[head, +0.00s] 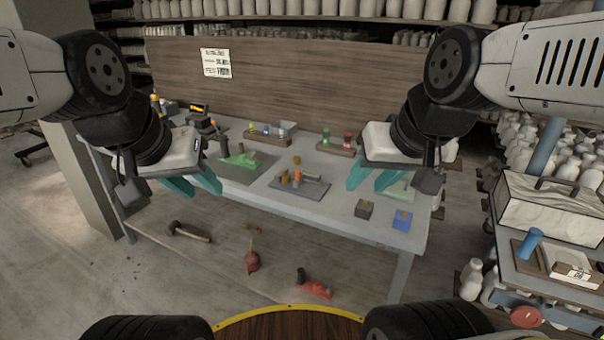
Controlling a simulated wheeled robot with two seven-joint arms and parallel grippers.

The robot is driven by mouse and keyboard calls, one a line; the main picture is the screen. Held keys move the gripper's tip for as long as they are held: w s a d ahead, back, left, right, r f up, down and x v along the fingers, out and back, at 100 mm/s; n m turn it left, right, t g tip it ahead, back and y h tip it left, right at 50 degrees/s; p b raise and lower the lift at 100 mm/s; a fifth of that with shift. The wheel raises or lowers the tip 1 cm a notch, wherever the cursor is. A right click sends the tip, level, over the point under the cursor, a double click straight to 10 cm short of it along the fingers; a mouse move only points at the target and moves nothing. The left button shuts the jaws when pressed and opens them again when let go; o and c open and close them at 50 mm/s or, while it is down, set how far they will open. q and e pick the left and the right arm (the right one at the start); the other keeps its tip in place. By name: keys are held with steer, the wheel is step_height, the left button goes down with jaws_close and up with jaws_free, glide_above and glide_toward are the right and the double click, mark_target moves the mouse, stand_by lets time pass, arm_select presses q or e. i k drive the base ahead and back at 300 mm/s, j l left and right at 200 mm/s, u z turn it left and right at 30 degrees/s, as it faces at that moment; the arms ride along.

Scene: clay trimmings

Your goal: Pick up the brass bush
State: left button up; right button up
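A small brass-coloured cylinder (285,177) stands at the left of a dark grey plate (283,188) in the middle of the workbench. Another small brownish-gold piece (296,160) sits just behind the plate. Both are too small for me to tell which is the brass bush. My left gripper (201,193) is above the left part of the bench, its teal fingers apart with nothing seen between them. My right gripper (365,190) is above the right part of the bench, right of the plate, its teal fingers also apart and empty. Neither gripper touches the brass pieces.
An orange piece (298,175) stands beside the cylinder. A green tool (240,160) lies at the left. Trays (335,148) line the back. Two small blocks, one dark (364,209) and one blue (402,220), sit at the front right. A mallet (188,232) lies below the bench.

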mark_target(285, 176)
steer(key=i+l+u, duration=0.2)
steer(key=i+u, duration=0.15)
steer(key=i+l+u, duration=0.4)
steer(key=k+j, duration=0.1)
